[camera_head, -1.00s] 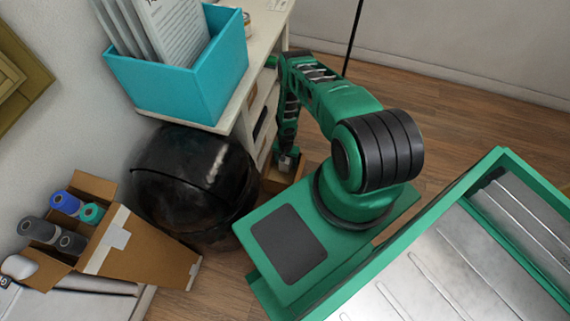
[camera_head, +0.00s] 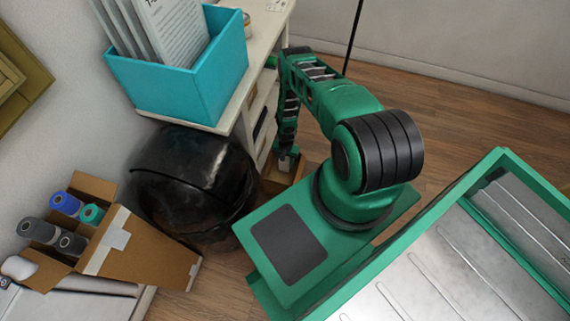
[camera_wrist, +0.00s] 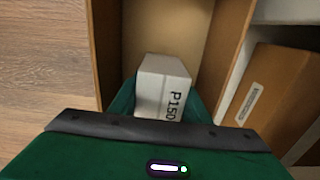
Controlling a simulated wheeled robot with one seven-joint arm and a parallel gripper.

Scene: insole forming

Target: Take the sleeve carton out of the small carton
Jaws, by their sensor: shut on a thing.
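The sleeve carton is a small white box marked "P150" and shows in the wrist view (camera_wrist: 160,88). My gripper (camera_wrist: 163,100) is shut on it, with a green finger on each side. The small carton is an open brown box (camera_wrist: 104,50), and its walls stand left and right of the sleeve carton. I cannot tell how far the sleeve carton is above the small carton's floor. In the head view the small carton (camera_head: 277,186) is mostly hidden behind the black ball and my arm. My gripper (camera_head: 287,163) points down there, with a pale bit of the sleeve carton at its tip.
A brown labelled box (camera_wrist: 275,95) sits on a shelf right of the small carton. A white shelf unit (camera_head: 262,110) carries a blue file box (camera_head: 190,75). Open wooden floor (camera_wrist: 45,50) lies left of the small carton.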

